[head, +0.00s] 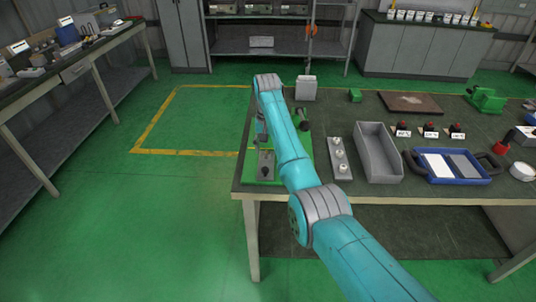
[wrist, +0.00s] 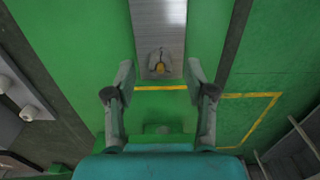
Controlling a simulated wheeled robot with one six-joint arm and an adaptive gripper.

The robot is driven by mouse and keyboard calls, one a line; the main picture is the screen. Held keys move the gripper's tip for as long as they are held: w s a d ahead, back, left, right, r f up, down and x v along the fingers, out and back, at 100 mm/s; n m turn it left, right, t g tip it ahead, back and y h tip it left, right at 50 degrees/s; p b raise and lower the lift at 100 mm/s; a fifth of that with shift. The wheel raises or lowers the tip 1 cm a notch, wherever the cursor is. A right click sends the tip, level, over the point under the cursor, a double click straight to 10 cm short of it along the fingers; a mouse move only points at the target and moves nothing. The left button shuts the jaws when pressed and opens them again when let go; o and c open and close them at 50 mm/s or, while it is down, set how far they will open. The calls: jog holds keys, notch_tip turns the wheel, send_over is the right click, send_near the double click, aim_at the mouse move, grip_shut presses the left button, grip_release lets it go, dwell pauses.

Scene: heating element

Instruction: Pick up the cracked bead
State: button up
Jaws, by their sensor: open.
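In the head view my gripper (head: 262,128) hangs at the table's left end, partly hidden by my arm. The grey plate there (head: 266,166) lies on a green base. Pale beads (head: 339,153) stand on a grey strip to the right.
An empty grey bin (head: 378,152) and a blue tray (head: 450,180) stand right of the strip on the dark table (head: 360,108). A white box (head: 306,88) and green fixtures (head: 484,98) stand farther back. Open floor (head: 170,210) lies left of the table.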

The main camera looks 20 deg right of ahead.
jog(key=shift+f, duration=0.85)
jog(key=c, duration=0.9)
jog(key=shift+r, duration=0.1)
